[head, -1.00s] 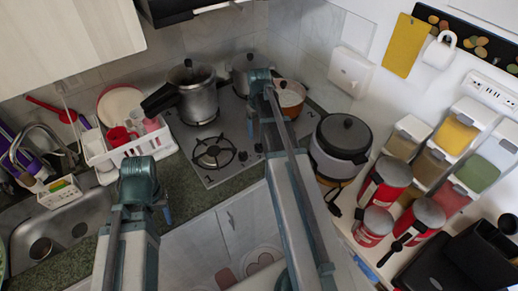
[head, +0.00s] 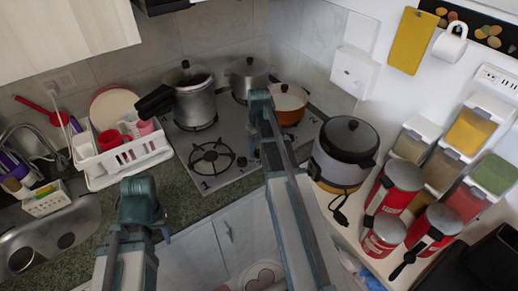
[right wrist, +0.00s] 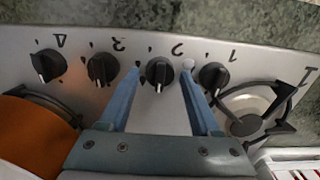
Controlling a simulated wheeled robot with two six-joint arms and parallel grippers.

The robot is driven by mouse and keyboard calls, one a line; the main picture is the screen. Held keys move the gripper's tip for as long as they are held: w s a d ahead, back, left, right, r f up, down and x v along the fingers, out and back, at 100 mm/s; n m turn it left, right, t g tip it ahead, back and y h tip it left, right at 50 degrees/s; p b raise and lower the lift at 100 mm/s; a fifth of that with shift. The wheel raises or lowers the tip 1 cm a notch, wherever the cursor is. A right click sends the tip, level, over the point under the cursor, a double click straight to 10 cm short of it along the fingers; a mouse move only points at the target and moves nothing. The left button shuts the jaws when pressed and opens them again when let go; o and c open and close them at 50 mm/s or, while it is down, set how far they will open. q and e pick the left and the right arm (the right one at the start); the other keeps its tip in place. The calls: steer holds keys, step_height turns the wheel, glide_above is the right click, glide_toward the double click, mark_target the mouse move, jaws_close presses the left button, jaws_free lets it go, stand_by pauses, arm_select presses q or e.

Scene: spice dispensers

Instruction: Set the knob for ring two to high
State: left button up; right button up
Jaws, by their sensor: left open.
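The stove (head: 205,180) has a row of black knobs along its front strip. In the right wrist view the printed numbers appear upside down. The knob for ring two (right wrist: 159,72) sits between the fingers of my right gripper (right wrist: 162,70), which are apart, one on each side of it. I cannot tell whether they touch it. Its white pointer mark points down in that view, like the other knobs' marks. In the head view my right gripper (head: 254,140) is over the stove's right front. My left gripper (head: 165,230) is open and empty before the counter.
In the right wrist view, the knob for ring one (right wrist: 213,76) and the knob for ring three (right wrist: 103,68) are close outside the fingers. A pressure cooker (head: 195,100), a steel pot (head: 248,75) and an orange pan (head: 289,105) stand on the stove. A rice cooker (head: 342,155) stands to the right.

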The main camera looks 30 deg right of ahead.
jaws_close()
steer(key=shift+m, duration=0.3)
steer(key=m, duration=0.4)
steer(key=shift+m, duration=2.6)
steer(key=shift+o, duration=1.6)
jaws_free()
